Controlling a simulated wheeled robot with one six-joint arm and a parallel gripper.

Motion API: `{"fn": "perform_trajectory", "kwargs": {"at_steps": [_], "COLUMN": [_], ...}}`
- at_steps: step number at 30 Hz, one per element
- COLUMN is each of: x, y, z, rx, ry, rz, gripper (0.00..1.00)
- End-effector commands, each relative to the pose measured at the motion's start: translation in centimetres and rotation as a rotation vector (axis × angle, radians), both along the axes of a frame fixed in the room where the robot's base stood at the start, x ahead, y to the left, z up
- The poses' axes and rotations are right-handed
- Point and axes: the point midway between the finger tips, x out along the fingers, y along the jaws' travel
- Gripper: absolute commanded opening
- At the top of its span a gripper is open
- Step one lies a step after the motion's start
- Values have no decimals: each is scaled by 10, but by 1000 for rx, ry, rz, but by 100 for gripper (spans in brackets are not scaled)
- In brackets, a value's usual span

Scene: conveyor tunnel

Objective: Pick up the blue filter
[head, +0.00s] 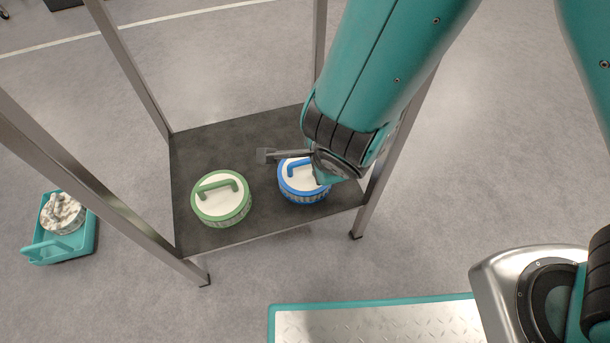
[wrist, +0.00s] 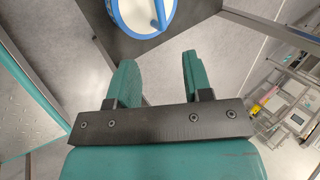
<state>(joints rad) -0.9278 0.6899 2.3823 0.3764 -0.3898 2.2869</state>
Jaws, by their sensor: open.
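The blue filter (head: 303,188) is a round white-topped canister with a blue rim and a blue handle. It stands upright on the dark shelf (head: 262,205), right of the middle, partly hidden by my arm in the head view. In the wrist view the blue filter (wrist: 143,14) shows at the top edge, cut off by the frame. My gripper (wrist: 157,72) is open, its two teal fingers apart with nothing between them. The filter lies beyond the fingertips and is not between them.
A green-rimmed filter (head: 221,199) stands on the same shelf, left of the blue one. Metal posts (head: 135,70) rise at the shelf's corners. A teal tray (head: 75,242) with a dirty filter (head: 62,213) sits on the floor at left.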

Motion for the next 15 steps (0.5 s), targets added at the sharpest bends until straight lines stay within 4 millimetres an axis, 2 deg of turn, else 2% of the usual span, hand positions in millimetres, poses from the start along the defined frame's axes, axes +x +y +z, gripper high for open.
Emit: {"fn": "perform_trajectory", "kwargs": {"at_steps": [9,15], "x": [36,56], "y": [9,14], "z": [-62,-91], "rx": [4,4], "ry": [0,0], "rz": [-9,-8], "gripper": [46,46]}}
